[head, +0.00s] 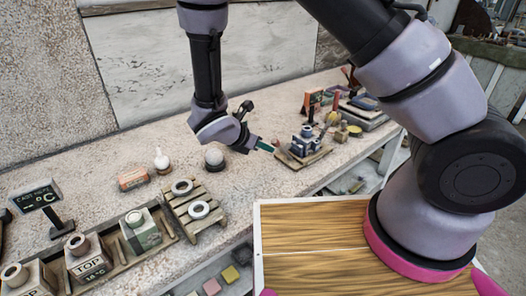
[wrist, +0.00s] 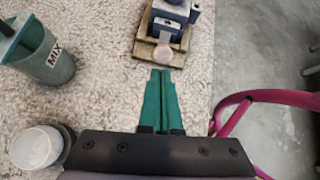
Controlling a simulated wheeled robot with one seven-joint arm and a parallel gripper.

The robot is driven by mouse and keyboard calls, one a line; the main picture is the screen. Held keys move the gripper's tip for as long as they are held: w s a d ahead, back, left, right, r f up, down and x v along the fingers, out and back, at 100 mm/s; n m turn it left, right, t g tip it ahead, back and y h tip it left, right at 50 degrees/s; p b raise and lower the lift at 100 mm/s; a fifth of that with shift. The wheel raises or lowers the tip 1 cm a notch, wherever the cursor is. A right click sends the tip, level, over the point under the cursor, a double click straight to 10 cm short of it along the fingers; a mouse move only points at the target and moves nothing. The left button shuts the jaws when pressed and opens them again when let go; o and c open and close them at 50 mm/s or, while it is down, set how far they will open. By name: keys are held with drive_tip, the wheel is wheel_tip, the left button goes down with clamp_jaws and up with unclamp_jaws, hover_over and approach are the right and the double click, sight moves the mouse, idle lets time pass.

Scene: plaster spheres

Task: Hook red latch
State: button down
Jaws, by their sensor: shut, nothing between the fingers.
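My gripper (head: 266,147) reaches over the stone bench, and its green fingers are shut together with nothing between them. In the wrist view the fingertips (wrist: 161,73) point at a wooden base that carries a blue device (wrist: 172,18), with a gap of bench before it. A round tan knob (wrist: 165,53) stands on the near end of that base. In the head view the blue device (head: 306,140) sits just right of my fingertips. I cannot make out a red latch on it in either view; small red-orange items (head: 312,101) stand behind it.
A green MIX cup (wrist: 44,60) and a white round-topped thing (wrist: 38,147) lie left of the fingers. The bench edge drops off to the right.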

sight(276, 139)
drive_tip(key=shift+r, duration=0.1)
drive_tip(key=shift+w+d+r+g+y, duration=0.45)
drive_tip(key=shift+d+r+y, duration=0.2)
drive_tip(key=shift+w+d+r+g+y, duration=0.45)
drive_tip(key=shift+d+r+y, duration=0.15)
drive_tip(key=shift+r+y, duration=0.05)
drive_tip(key=shift+w+d+r+g+y, duration=0.4)
drive_tip(key=shift+w+d+y, duration=0.1)
drive_tip(key=shift+d, duration=0.1)
drive_tip(key=shift+w+d+r+g+y, duration=0.3)
drive_tip(key=shift+w+d+r+y, duration=0.1)
drive_tip(key=shift+d+y, duration=0.15)
drive_tip(key=shift+w+d+r, duration=0.2)
drive_tip(key=shift+w+d, duration=0.2)
drive_tip(key=shift+d, duration=0.2)
drive_tip(key=shift+w+d+r, duration=0.2)
drive_tip(key=shift+w+d, duration=0.2)
drive_tip(key=shift+d, duration=0.15)
drive_tip(key=shift+w+d, duration=0.15)
